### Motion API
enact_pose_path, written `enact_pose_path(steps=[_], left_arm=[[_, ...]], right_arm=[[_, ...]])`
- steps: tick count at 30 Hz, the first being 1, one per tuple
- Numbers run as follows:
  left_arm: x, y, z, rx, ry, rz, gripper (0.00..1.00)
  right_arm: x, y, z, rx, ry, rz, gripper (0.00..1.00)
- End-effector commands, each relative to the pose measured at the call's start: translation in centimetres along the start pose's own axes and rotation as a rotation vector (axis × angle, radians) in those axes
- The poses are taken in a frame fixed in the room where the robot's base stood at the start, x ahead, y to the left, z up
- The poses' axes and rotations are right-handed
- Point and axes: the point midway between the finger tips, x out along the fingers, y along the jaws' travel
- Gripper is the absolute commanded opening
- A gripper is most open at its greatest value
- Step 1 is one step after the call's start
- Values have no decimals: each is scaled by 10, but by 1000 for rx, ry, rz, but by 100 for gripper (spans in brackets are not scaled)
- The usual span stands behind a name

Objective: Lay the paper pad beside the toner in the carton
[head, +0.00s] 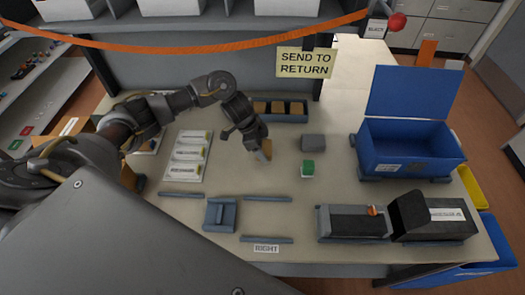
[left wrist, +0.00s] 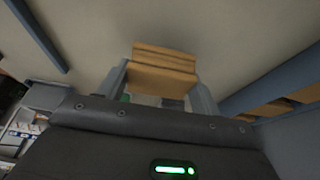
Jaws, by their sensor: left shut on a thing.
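My left gripper (head: 258,148) is shut on a tan paper pad (head: 266,149) and holds it over the middle of the table. In the left wrist view the ridged pad (left wrist: 163,69) sits between both fingers. More tan pads lie in a dark blue compartment tray (head: 299,119) just behind the gripper. An open blue box with a raised lid (head: 408,92) stands at the right; its inside is mostly hidden. A black cartridge-like unit (head: 433,217) with a white label lies at the front right. I cannot tell a toner inside any carton. My right gripper is out of view.
A grey block (head: 313,142) and a green-topped block (head: 307,168) stand right of the gripper. A white label sheet (head: 188,155) lies left. Blue rails (head: 268,198) and a blue fixture (head: 220,213) are in front. An orange strap (head: 200,48) spans the back.

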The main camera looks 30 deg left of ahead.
Motion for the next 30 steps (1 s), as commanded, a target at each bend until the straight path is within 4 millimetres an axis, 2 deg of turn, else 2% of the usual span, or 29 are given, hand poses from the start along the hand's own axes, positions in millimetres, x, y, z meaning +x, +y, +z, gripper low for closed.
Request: enact_pose_path(steps=[1, 7, 10, 15, 21, 30], left_arm=[[-8, -2, -4, 5, 4, -6, 40], [-41, 29, -41, 10, 5, -5, 40], [-59, 44, -58, 10, 3, -4, 40], [-62, 76, -84, 10, 3, -2, 40], [-67, 101, -104, 5, 2, -2, 40], [-69, 115, -115, 0, 1, -2, 40]], right_arm=[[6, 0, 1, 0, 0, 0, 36], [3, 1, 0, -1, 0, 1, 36], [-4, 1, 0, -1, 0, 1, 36], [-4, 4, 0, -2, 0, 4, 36], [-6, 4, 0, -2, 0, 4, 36], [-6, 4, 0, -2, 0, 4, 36]])
